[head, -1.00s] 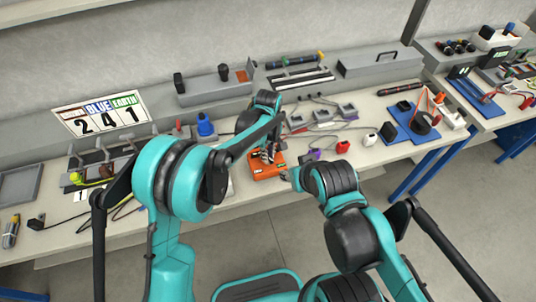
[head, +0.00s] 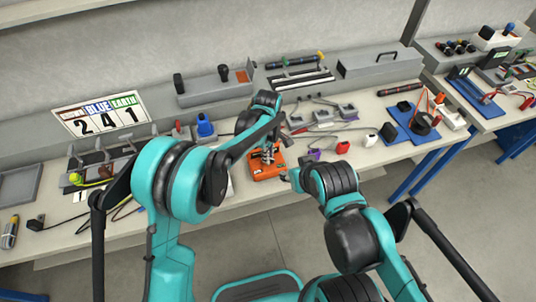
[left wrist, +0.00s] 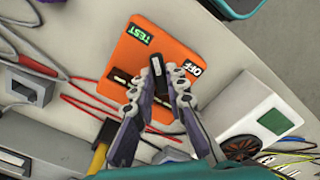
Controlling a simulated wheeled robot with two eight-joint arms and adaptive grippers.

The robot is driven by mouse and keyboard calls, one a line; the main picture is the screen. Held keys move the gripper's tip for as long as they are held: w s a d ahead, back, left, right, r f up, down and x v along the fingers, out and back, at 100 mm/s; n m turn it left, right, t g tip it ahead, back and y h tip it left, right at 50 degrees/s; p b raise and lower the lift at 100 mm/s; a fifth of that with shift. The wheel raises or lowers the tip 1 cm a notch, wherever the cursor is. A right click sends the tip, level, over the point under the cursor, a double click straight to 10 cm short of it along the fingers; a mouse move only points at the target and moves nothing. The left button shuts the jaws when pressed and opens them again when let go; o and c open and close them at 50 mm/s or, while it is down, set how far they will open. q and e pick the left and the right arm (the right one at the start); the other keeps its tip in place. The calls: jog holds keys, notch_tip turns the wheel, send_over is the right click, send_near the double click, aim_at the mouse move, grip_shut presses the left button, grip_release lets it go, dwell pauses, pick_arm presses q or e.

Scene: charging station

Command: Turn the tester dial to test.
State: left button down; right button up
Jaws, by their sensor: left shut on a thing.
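The orange tester (head: 266,168) lies on the bench in front of my left gripper (head: 268,154). In the left wrist view the tester (left wrist: 186,48) has a TEST label (left wrist: 140,33) and an OFF label (left wrist: 194,70). My left gripper (left wrist: 158,88) is over the tester, shut on the black dial (left wrist: 157,65), whose handle shows between the fingertips. The handle's visible end points toward the space between the two labels; its exact setting is unclear. My right gripper (head: 286,176) is by the bench's front edge, apart from the tester; its finger gap is too small to judge.
A white device with a green screen (left wrist: 272,120) is beside the tester in the wrist view. Red leads (left wrist: 85,105) lie on its other side. A purple part (head: 315,154) and a red mug-like item (head: 343,147) are to its right.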

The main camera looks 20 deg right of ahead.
pick_arm(q)
jog(key=c, duration=1.5)
grip_release()
jog(key=shift+c, duration=0.2)
jog(key=shift+r, duration=0.1)
notch_tip(320, 180, up, 12)
